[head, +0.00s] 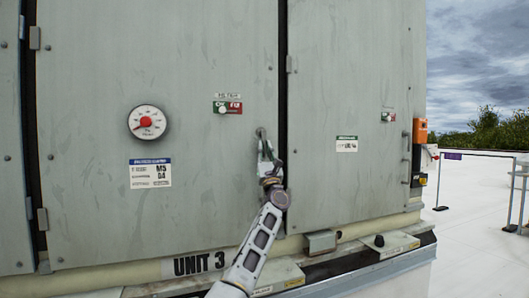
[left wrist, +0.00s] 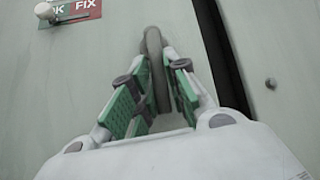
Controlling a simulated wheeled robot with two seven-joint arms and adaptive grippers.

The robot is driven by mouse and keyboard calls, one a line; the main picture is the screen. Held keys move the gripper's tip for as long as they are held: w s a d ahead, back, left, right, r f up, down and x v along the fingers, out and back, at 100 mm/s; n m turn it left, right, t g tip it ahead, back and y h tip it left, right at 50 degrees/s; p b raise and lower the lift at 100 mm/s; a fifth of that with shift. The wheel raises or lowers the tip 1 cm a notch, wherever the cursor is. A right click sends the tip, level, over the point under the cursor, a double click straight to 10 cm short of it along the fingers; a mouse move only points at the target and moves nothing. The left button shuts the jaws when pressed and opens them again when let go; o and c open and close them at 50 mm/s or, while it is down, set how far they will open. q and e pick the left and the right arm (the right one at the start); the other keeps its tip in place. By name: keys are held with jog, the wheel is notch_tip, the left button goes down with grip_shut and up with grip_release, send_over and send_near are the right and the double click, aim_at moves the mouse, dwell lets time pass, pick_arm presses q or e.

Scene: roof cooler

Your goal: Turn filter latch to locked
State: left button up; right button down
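The filter latch (head: 261,133) is a grey rounded handle on the large grey door, close to its right edge. It also shows in the left wrist view (left wrist: 152,42), standing roughly upright, its lower part between the fingers. My left gripper (head: 265,150) reaches up to it from below. In the left wrist view its green-padded fingers (left wrist: 160,75) close in on both sides of the handle and appear to touch it. The latch's pivot and any lock marking are not clear. My right gripper is in neither view.
A green-and-red OK/FIX sign (head: 235,107) with a white knob (head: 222,108) is up-left of the latch. A round gauge (head: 147,122) and a label (head: 150,173) are farther left. A dark gap and second door panel (head: 350,70) lie right.

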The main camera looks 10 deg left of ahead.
pick_arm(q)
jog(key=shift+o, duration=0.5)
jog(key=shift+w+d, duration=0.1)
jog(key=shift+d, duration=0.1)
jog(key=shift+f, duration=0.2)
jog(key=v, duration=1.1)
jog(key=shift+s+f, duration=0.2)
jog(key=shift+s, duration=0.15)
jog(key=shift+d+m, duration=0.1)
jog(key=shift+m, duration=0.3)
